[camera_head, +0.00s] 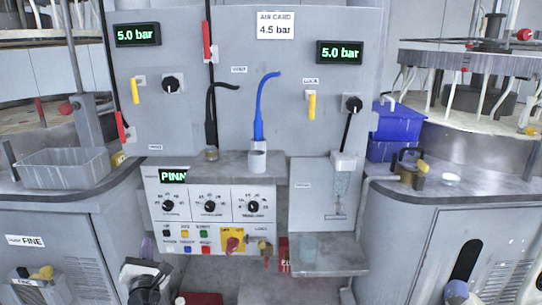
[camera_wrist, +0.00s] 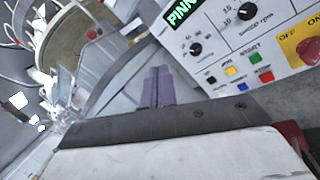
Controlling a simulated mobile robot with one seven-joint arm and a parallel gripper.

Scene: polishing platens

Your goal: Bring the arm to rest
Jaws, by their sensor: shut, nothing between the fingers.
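My gripper (camera_wrist: 158,88) shows in the wrist view as two purple fingers side by side, shut with nothing between them. In the head view my gripper (camera_head: 147,247) is low at the left, in front of the gap between the FINE cabinet and the control panel (camera_head: 212,205). The dark and white end of my arm is below it. In the wrist view the control panel (camera_wrist: 245,45) is at upper right, apart from the fingers.
The panel has knobs, coloured buttons and a red knob (camera_head: 232,243) on a yellow plate. The FINE cabinet (camera_head: 75,255) is at left with a grey tray (camera_head: 65,170). Blue boxes (camera_head: 397,122) stand at right. A small shelf (camera_head: 328,262) juts out low right of the panel.

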